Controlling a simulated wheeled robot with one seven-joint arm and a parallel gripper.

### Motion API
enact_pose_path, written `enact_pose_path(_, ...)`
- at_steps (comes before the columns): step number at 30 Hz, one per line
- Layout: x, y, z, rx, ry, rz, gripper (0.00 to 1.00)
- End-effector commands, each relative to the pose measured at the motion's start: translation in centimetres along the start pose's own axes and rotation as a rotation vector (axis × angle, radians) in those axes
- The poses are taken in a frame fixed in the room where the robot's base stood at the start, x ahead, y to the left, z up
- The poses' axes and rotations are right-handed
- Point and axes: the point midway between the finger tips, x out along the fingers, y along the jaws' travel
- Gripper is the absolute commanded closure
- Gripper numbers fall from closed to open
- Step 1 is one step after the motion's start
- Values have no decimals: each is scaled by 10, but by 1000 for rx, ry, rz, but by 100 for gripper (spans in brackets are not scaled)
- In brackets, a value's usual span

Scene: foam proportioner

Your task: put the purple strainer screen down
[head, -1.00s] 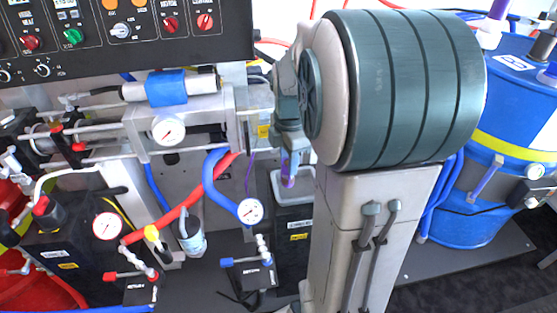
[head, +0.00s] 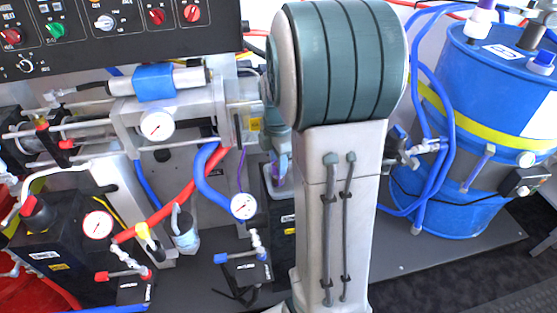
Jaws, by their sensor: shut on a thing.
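My gripper (head: 279,168) shows just left of my own arm, pointing down and partly hidden behind the arm. It is shut on the purple strainer screen (head: 277,182), of which only a small purple part shows below the fingers. The screen is at the light-rimmed opening on top of a dark box. I cannot tell whether it touches the box.
The dark box (head: 283,222) stands close left of my arm. A blue hose with a gauge (head: 243,206) and a thin purple cord hang left of it. A blue drum (head: 470,205) stands at right. The control panel (head: 110,25) is at upper left.

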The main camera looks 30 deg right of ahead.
Motion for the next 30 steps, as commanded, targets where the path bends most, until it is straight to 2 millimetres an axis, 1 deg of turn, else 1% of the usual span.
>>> enact_pose_path(1, 3, 0, 0, 0, 0, -1, 100)
enact_pose_path(2, 2, 0, 0, 0, 0, -1, 62)
enact_pose_path(3, 2, 0, 0, 0, 0, -1, 51)
enact_pose_path(4, 2, 0, 0, 0, 0, -1, 48)
enact_pose_path(12, 0, 0, 0, 0, 0, 0, 48)
enact_pose_path(16, -9, 0, 0, 0, 0, 2, 48)
enact_pose_path(20, -33, 1, 0, 1, -1, 4, 48)
enact_pose_path(27, -86, 1, 0, 0, 0, 3, 48)
enact_pose_path(30, -103, 0, 0, 0, -1, 3, 48)
